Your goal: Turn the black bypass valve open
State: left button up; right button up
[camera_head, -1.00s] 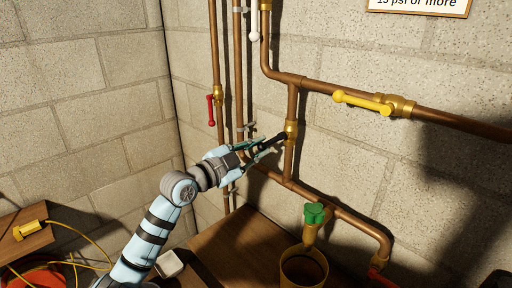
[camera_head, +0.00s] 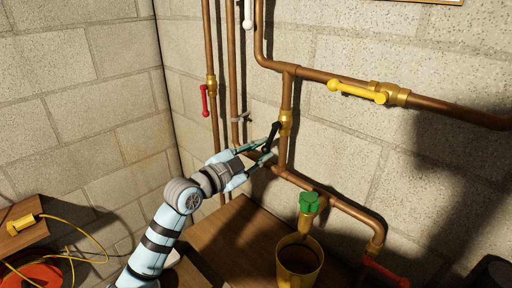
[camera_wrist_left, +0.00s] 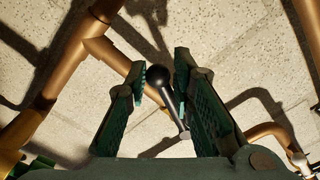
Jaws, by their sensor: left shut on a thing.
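The black bypass valve handle (camera_head: 272,136) is a short lever on a brass valve body (camera_head: 286,122) on the vertical copper pipe. It slants down and to the left from the valve body. My left gripper (camera_head: 262,149) is at the handle, with one finger on each side of it. In the left wrist view the black handle (camera_wrist_left: 163,86), with its round dark end, stands between the two green-padded fingers (camera_wrist_left: 167,82). The gripper is shut on it, though some gap shows beside the handle there. My right gripper is not in view.
A yellow lever (camera_head: 357,92) is on the upper pipe, and a red lever (camera_head: 204,100) is on the left pipe. A green knob (camera_head: 309,202) is above a yellow bucket (camera_head: 300,262). A red handle (camera_head: 386,271) is at lower right. Copper pipes run close around the gripper.

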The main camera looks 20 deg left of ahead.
pick_arm(q)
jog(key=shift+s+d, duration=0.1)
jog(key=shift+d, duration=0.1)
jog(key=shift+o, duration=0.7)
jog(key=shift+s+d+f+p, duration=0.1)
jog(key=shift+s+d+p, duration=0.1)
jog(key=shift+d, duration=0.3)
jog(key=shift+s+d+f+p, duration=0.1)
jog(key=shift+s+d+p, duration=0.1)
jog(key=shift+d, duration=0.3)
jog(key=o, duration=0.8)
jog(key=shift+w, duration=0.1)
jog(key=shift+c, duration=0.2)
jog(key=shift+o, duration=0.9)
jog(key=shift+d+r, duration=0.1)
jog(key=shift+d, duration=0.2)
jog(key=shift+a, duration=0.1)
jog(key=v, duration=1.2)
